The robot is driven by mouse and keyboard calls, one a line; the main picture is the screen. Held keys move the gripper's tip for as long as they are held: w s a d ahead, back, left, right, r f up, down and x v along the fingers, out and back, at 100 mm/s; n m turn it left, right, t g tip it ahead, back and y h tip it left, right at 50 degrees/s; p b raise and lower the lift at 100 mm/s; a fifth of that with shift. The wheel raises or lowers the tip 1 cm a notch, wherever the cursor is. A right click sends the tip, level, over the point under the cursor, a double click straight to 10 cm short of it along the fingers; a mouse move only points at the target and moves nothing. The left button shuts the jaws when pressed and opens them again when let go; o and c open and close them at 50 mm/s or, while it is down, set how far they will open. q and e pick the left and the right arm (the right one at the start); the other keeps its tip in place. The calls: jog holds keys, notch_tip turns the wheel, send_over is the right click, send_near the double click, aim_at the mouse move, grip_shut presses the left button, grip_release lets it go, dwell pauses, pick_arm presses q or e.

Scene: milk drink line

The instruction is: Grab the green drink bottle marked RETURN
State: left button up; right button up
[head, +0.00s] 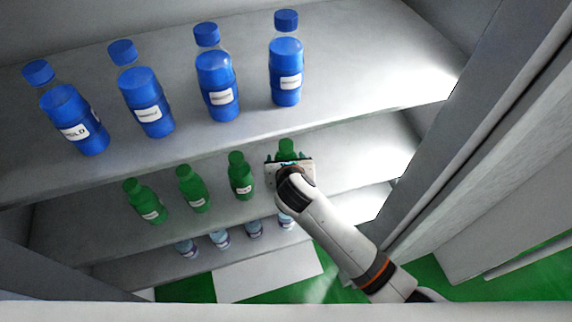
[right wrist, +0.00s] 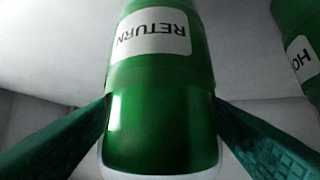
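The green drink bottle marked RETURN (right wrist: 158,90) fills the middle of the right wrist view, its label upside down there. In the head view its green top (head: 287,148) shows behind my right gripper (head: 289,162), at the right end of the green row on the middle shelf. In the right wrist view the two green fingers of the right gripper (right wrist: 162,105) stand on either side of the bottle, tips at its edges. I cannot tell whether they press on it. My left gripper is not in view.
Several other green bottles (head: 192,188) stand to the left on the middle shelf; the nearest also shows in the right wrist view (right wrist: 300,35). Blue bottles (head: 217,84) stand on the shelf above (head: 350,75), and small clear bottles (head: 220,239) below. A grey upright panel (head: 470,150) is at the right.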

jog(key=shift+s, duration=0.1)
jog(key=c, duration=0.9)
jog(key=shift+c, duration=0.4)
jog(key=shift+r, duration=0.1)
